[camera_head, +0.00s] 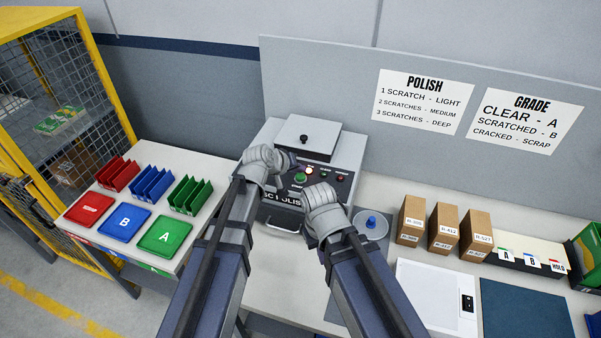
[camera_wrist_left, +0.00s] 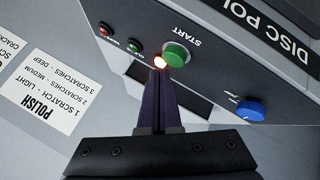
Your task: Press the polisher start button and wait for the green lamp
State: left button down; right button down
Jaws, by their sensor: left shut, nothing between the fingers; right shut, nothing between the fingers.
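The grey disc polisher (camera_head: 318,145) stands on the bench with its lid down. Its green start button (camera_head: 300,177) is on the front panel and shows in the left wrist view (camera_wrist_left: 177,53). Beside it a small lamp (camera_wrist_left: 160,62) glows whitish-orange. The green lamp (camera_wrist_left: 134,45) looks dark, and a red lamp (camera_wrist_left: 105,30) lies beyond it. My left gripper (camera_head: 292,164) is shut and empty. Its tips (camera_wrist_left: 160,76) are at the glowing lamp, just beside the start button; contact cannot be told. My right gripper (camera_head: 310,190) is shut in front of the panel, fingers mostly hidden.
A blue knob (camera_wrist_left: 250,110) is on the panel. Red, blue and green trays and racks (camera_head: 125,218) stand left. Several brown boxes (camera_head: 443,228), a white device (camera_head: 436,295) and a blue mat (camera_head: 525,308) are right. A round plate (camera_head: 371,224) with a blue knob is nearby.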

aim_at(299, 179)
pick_arm(q)
jog(key=shift+r, duration=0.1)
notch_tip(299, 179, up, 5)
jog(key=p, duration=0.5)
dwell(0.9)
jog(key=shift+s+f, duration=0.2)
jog(key=shift+f, duration=0.05)
jog(key=s+a+f+m+g+y+b, duration=0.2)
jog(key=s+f, duration=0.3)
jog(key=s, duration=0.3)
jog(key=s+a+f+m+g+y+b, duration=0.1)
jog(key=s+f+g+y+b, duration=0.1)
jog(key=s+f+b, duration=0.3)
jog(key=s+a+f+m+g+y+b, duration=0.2)
jog(key=s+f, duration=0.4)
jog(key=s, duration=0.6)
jog(key=shift+s+a+f+m+g+y+b, duration=0.2)
jog(key=shift+a+f+m+g+y+b, duration=0.15)
jog(key=shift+g+b, duration=0.55)
